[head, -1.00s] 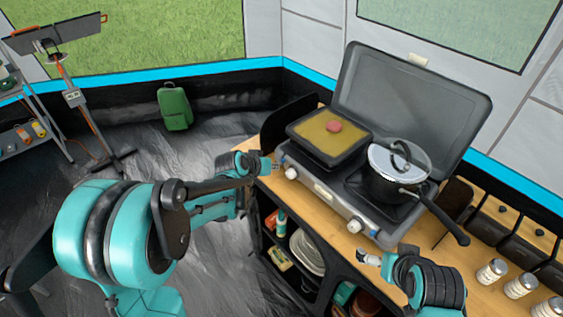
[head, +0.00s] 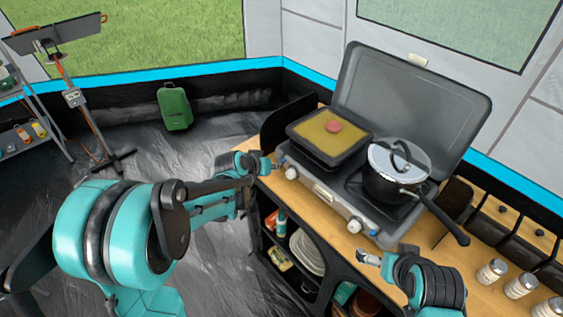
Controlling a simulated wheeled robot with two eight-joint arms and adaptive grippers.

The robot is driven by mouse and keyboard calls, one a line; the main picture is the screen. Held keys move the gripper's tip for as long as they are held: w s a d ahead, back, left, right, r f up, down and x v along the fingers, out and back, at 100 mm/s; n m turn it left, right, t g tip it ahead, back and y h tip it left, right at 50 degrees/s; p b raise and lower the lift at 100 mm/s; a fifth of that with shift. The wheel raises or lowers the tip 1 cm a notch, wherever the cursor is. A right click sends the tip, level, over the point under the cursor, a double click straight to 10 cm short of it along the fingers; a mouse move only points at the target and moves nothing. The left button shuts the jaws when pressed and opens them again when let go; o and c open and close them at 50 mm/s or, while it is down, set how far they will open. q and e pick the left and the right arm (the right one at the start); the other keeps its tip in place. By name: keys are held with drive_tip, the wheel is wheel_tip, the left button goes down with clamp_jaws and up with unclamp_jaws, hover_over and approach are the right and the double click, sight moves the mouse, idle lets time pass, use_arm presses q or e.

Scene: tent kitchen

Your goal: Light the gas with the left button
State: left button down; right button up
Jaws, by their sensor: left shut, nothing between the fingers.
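The gas stove (head: 324,193) stands on the wooden counter with its lid raised. Its left knob (head: 291,173) and left front button area (head: 281,159) are on the front left of the stove. My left gripper (head: 274,165) is shut and empty, its tip close to the stove's front left end beside the left knob; whether it touches is too small to tell. The right knob (head: 355,225) is on the front right. My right gripper (head: 368,258) is over the counter's front edge, below the right knob; its fingers are too small to read.
A square pan (head: 309,140) with yellow food and a reddish piece sits on the left burner. A lidded pot (head: 378,186) sits on the right burner, its handle reaching toward the front right. Several jars (head: 491,272) stand at right. Shelves with plates (head: 307,254) are below.

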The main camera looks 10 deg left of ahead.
use_arm(q)
drive_tip(key=shift+w+d, duration=0.25)
drive_tip(key=shift+w, duration=0.1)
drive_tip(key=shift+w+d, duration=0.3)
idle(0.9)
drive_tip(key=shift+a, duration=0.1)
drive_tip(key=shift+s+a, duration=0.45)
drive_tip(key=shift+s, duration=0.2)
drive_tip(key=s+a, duration=0.1)
drive_tip(key=s, duration=0.1)
drive_tip(key=s+a, duration=0.2)
idle(0.6)
idle(0.5)
